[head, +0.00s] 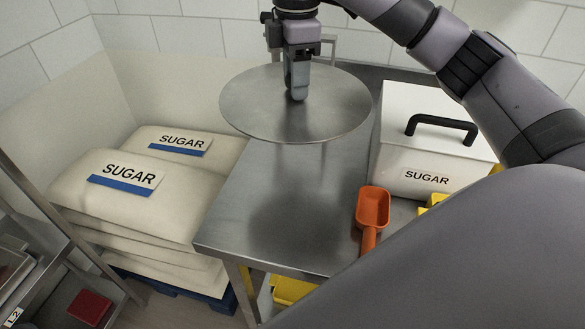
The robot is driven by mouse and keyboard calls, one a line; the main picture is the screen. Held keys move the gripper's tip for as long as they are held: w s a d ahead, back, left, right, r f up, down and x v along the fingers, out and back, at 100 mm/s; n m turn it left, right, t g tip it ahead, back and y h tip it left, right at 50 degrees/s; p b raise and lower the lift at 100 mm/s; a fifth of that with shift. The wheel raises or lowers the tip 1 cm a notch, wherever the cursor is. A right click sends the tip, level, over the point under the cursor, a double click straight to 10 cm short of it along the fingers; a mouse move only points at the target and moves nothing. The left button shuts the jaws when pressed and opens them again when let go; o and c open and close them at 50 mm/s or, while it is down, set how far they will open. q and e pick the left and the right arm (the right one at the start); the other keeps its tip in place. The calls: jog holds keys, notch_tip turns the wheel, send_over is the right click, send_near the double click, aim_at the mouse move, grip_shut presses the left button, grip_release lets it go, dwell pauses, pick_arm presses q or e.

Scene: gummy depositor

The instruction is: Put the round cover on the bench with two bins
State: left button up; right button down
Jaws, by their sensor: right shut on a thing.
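The round cover (255,110) is a flat grey metal disc. My right gripper (297,92) comes down from above and is shut on it near its middle, hiding the handle or whatever it grips there. The cover is level and appears raised above the steel bench (240,220), with a soft dark shadow on the bench top in front of it. Its left part reaches past the bench's left edge in the picture. A white bin labelled SUGAR (393,150) with a black handle stands right of the cover. A second bin cannot be made out. My left gripper is not in view.
An orange scoop (372,207) lies at the bench's right side. Stacked sugar sacks (80,182) on a blue pallet (217,301) fill the left. Yellow things (290,289) show below the bench. The bench's front top is clear. A metal rack (65,238) stands at lower left.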

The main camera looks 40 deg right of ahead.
notch_tip(320, 180, down, 20)
jog(key=shift+r, duration=0.15)
dwell(0.6)
jog(key=c, duration=0.7)
grip_release()
jog(key=shift+o, duration=0.2)
notch_tip(320, 180, up, 12)
